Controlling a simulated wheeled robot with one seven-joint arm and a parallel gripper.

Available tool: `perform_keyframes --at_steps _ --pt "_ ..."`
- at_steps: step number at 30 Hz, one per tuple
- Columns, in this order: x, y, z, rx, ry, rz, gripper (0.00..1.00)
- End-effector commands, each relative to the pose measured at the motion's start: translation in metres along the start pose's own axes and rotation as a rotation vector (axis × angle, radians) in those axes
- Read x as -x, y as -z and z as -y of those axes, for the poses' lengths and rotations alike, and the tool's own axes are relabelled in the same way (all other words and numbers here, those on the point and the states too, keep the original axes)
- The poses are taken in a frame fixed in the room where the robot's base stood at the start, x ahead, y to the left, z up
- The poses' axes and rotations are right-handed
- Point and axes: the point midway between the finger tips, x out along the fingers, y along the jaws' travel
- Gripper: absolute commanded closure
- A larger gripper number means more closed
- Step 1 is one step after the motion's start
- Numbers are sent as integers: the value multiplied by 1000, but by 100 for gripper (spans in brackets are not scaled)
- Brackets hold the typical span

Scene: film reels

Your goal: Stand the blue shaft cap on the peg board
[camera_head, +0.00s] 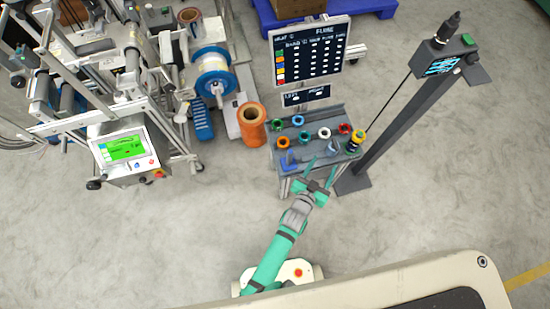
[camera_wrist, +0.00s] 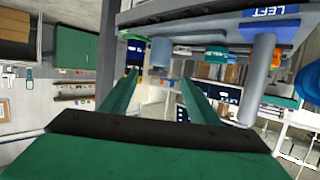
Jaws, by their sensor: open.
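My gripper (camera_head: 323,165) is at the cart's front edge, nearer me than the blue piece.
A yellow-and-black stacked piece (camera_head: 355,143) stands at the cart's right corner. A dark sign board (camera_head: 308,52) rises behind the cart. A slanted grey post (camera_head: 400,118) stands right. An orange roll (camera_head: 252,126) and machinery are left. Floor in front is clear.

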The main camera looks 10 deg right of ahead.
Motion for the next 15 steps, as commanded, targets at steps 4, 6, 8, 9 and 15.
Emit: perform_keyframes --at_steps 4,6,8,9,15 --pt "33 -4 23 3 51 2 45" --pt "62 -3 40 5 96 -1 45" --pt "91 -2 53 12 141 -4 45" --pt "112 0 60 17 172 -6 45" --pt "209 20 76 55 324 -16 45"
